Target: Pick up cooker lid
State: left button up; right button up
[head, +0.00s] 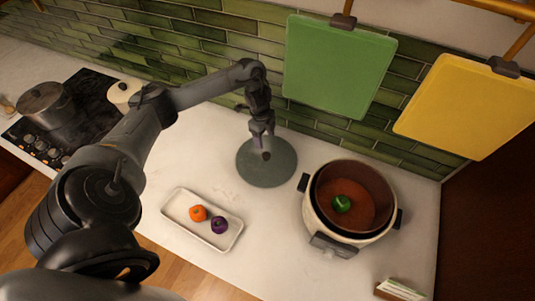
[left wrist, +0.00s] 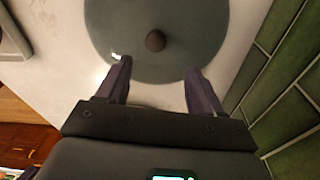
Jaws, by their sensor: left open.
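The cooker lid (head: 267,172) is a round grey-green disc lying on the white counter, with a small brown knob at its centre. In the left wrist view the lid (left wrist: 115,28) fills the top middle, and its knob (left wrist: 155,41) shows beyond the fingertips. My left gripper (head: 264,148) is over the lid at the knob in the head view. In the left wrist view my left gripper (left wrist: 158,64) has its two fingers spread apart with nothing between them. The cooker (head: 320,226) stands open to the right of the lid, with a green vegetable (head: 342,204) inside. My right gripper is not in view.
A white tray (head: 183,217) with an orange vegetable (head: 198,213) and a purple one (head: 219,225) lies in front of the lid. The green tiled wall (head: 230,75) rises close behind. A green board (head: 338,65) and a yellow board (head: 468,105) hang above the counter.

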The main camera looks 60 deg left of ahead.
aim_at(266, 154)
pick_arm(q)
jog(key=f, duration=0.2)
jog(key=shift+s+d+f, duration=0.15)
jog(key=shift+d+f, duration=0.25)
jog(key=shift+d+f+p, duration=0.15)
jog(key=shift+f+p, duration=0.1)
jog(key=shift+f, duration=1.35)
jog(key=shift+d+f+p, duration=0.1)
jog(key=shift+f+p, duration=0.1)
jog(key=shift+f, duration=1.4)
jog(key=shift+c, duration=0.2)
grip_shut()
